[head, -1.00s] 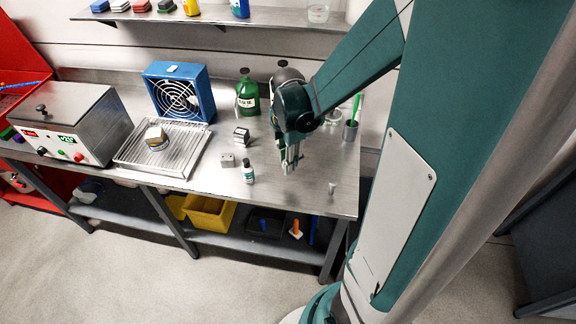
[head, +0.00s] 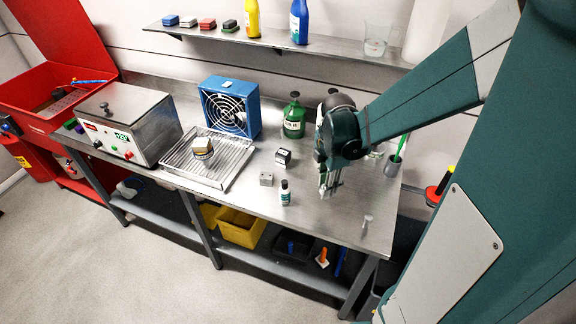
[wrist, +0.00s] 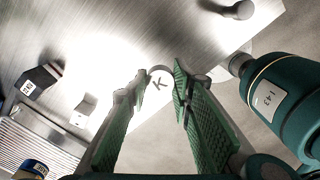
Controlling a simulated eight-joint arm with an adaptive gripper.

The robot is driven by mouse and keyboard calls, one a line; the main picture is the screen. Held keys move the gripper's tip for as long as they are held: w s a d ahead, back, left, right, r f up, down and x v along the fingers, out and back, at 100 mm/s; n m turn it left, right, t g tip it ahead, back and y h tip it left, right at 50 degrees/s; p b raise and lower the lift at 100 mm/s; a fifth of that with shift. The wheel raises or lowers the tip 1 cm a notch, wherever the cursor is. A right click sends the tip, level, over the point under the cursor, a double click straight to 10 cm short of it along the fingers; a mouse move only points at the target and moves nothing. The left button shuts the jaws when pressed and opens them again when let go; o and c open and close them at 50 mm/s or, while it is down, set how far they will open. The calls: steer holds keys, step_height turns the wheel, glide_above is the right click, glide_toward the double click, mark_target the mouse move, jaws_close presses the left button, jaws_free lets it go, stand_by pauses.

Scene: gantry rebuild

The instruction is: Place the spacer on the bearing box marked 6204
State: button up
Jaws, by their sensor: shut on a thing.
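My gripper (head: 328,189) hangs above the right part of the steel bench. In the wrist view its green fingers (wrist: 158,90) are closed on a small pale round piece marked K (wrist: 159,77), which I take for the spacer. In the head view the spacer is too small to make out. A dark and silver box (head: 283,157) lies on the bench left of my gripper. It seems to be the dark box with a white label (wrist: 34,84) in the wrist view. Its number is too small to read surely, so I cannot confirm 6204.
A wire rack (head: 232,168) holds a round stack (head: 202,147). A green bottle (head: 294,120) stands behind. A small peg (head: 367,220) stands near the front right edge.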

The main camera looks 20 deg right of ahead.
steer(key=w+a+r+p, duration=0.1)
steer(key=w+a+r, duration=0.1)
steer(key=w, duration=0.4)
steer(key=w+a+r+p, duration=0.1)
steer(key=w+a+r, duration=0.1)
steer(key=w, duration=0.3)
step_height(320, 180, up, 9)
steer(key=n+p, duration=0.2)
steer(key=p, duration=0.3)
glide_above(201, 142)
steer(key=shift+w+f, duration=0.1)
steer(key=shift+f, duration=0.05)
steer(key=shift+f, duration=3.15)
steer(key=shift+f, duration=1.85)
